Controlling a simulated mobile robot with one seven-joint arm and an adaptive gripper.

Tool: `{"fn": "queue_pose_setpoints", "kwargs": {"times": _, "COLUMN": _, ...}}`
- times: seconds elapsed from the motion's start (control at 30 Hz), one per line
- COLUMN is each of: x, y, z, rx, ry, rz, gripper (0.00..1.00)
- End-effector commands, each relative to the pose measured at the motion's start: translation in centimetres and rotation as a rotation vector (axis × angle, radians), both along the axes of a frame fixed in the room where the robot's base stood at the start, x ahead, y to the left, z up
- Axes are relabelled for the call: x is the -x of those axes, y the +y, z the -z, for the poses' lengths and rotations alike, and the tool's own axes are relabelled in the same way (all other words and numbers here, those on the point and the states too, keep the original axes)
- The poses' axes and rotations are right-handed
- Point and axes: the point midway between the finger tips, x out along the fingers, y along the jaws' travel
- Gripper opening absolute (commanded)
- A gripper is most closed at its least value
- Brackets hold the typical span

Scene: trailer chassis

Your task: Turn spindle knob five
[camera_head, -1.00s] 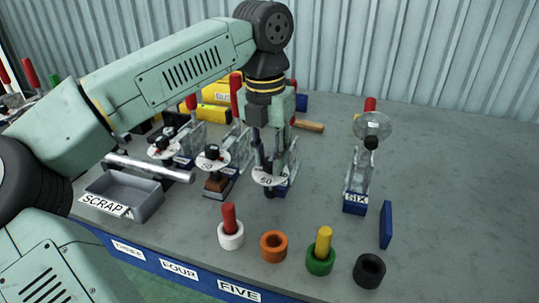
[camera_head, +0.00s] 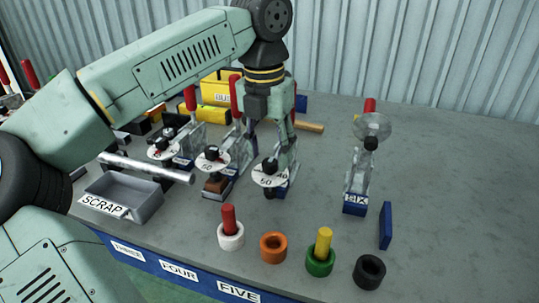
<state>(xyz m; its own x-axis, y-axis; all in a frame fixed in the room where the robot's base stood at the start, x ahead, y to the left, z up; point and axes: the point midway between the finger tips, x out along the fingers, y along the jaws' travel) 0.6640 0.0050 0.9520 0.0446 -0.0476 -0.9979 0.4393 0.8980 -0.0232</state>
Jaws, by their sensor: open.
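Knob five is most likely the black knob (camera_head: 270,165) on the white numbered dial (camera_head: 262,181), the spindle unit nearest my gripper; the FIVE label (camera_head: 238,292) is on the bench's front edge. My gripper (camera_head: 284,142) points down just behind and above this knob, with its fingers open. The knob shows in front of the fingers and is not visibly gripped. The fingers cover much of the unit's body, and I cannot tell whether they touch it.
Similar dial units (camera_head: 212,158) stand close on the left. Unit SIX (camera_head: 356,190), with a clear disc, stands to the right. The right bench is clear.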

Motion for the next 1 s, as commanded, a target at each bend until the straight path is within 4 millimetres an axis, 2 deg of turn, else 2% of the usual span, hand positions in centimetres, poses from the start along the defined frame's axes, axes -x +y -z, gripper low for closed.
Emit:
{"fn": "queue_pose_setpoints", "kwargs": {"times": 0.3, "x": 0.3, "y": 0.2, "z": -6.8, "rx": -0.001, "ry": -0.004, "rz": 0.001, "gripper": 0.46}}
{"fn": "queue_pose_setpoints", "kwargs": {"times": 0.5, "x": 0.4, "y": 0.3, "z": -9.5, "rx": 0.000, "ry": -0.002, "rz": 0.001, "gripper": 0.46}}
{"fn": "queue_pose_setpoints", "kwargs": {"times": 0.67, "x": 0.5, "y": 0.4, "z": -10.3, "rx": -0.001, "ry": -0.001, "rz": 0.003, "gripper": 0.46}}
{"fn": "queue_pose_setpoints", "kwargs": {"times": 0.93, "x": 0.5, "y": 0.4, "z": -10.3, "rx": 0.000, "ry": -0.001, "rz": 0.003, "gripper": 0.46}}
{"fn": "queue_pose_setpoints", "kwargs": {"times": 1.0, "x": 0.5, "y": -0.1, "z": -10.2, "rx": 0.024, "ry": -0.007, "rz": 0.022, "gripper": 0.46}}
